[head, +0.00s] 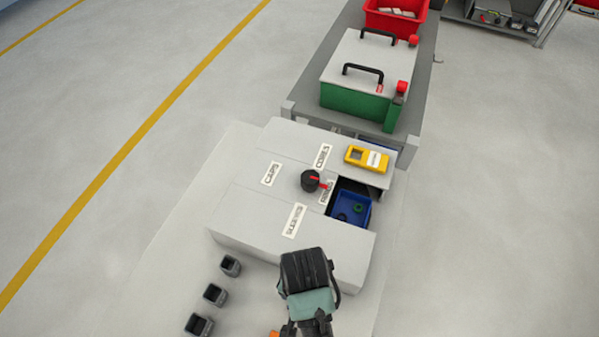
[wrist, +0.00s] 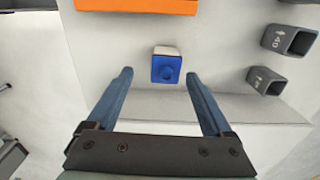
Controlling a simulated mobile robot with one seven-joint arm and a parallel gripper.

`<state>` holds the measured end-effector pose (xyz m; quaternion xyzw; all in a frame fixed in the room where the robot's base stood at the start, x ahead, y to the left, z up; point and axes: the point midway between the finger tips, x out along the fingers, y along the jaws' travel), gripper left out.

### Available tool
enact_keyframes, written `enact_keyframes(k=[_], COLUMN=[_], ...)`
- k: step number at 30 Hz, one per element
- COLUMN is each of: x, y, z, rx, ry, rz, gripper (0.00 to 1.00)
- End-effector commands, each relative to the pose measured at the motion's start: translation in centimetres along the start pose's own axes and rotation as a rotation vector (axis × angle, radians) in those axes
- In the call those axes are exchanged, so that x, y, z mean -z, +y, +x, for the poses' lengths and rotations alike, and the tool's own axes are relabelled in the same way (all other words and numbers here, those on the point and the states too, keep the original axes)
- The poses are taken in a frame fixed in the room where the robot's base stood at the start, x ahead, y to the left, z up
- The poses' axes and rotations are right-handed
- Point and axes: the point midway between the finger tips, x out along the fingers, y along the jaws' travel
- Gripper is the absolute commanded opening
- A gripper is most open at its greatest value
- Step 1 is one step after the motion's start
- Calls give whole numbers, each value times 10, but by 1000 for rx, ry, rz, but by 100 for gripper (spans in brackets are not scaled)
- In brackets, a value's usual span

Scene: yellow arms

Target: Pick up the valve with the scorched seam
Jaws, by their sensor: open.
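In the head view the dark wrist body (head: 305,268) covers the fingers and the blue part does not show. A black round piece with a red lever (head: 311,181) sits on the labelled grey box.
The grey box (head: 250,215) has an open bay with a blue bin (head: 363,207). A yellow device (head: 366,158) lies on its top. Several dark cups (head: 215,294) stand left. An orange object (wrist: 135,5) lies beyond the blue part. A green case (head: 352,104) stands behind.

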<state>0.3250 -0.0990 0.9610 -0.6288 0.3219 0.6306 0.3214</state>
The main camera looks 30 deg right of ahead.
Motion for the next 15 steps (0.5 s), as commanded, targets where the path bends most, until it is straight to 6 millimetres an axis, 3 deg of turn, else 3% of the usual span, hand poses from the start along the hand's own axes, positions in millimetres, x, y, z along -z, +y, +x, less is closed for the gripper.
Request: enact_keyframes(k=[5,15], x=[0,0], y=[-2,-7], z=[10,50], rx=[0,0], ry=[0,0], rz=[-1,-1], gripper=[85,85])
